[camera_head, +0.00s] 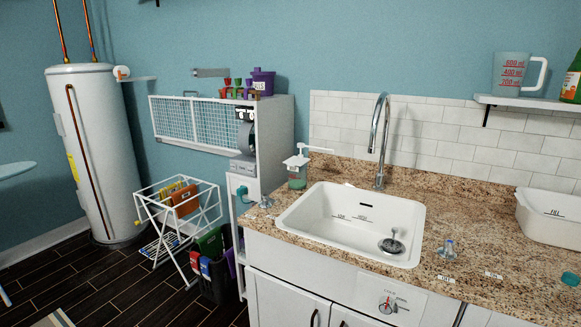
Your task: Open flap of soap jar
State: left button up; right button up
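A soap jar (297,179) stands on the granite counter (460,215), just behind the left rear corner of the sink. It looks like a small greenish, see-through container with a white top and a white pump spout reaching right. The jar is upright. Its flap is too small to make out, so I cannot tell whether it is open or shut. Neither of my grippers is in view, and nothing touches the jar.
The white sink (310,208) with a tall chrome tap (379,140) lies right of the jar. A white basin (551,215) sits at the far right. A wire rack (178,212) and water heater (97,150) stand at left. The counter right of the sink is mostly clear.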

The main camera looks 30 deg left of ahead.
aim_at(290, 162)
jog(key=u, duration=1.9)
jog(key=i, duration=1)
jog(key=z, duration=1.6)
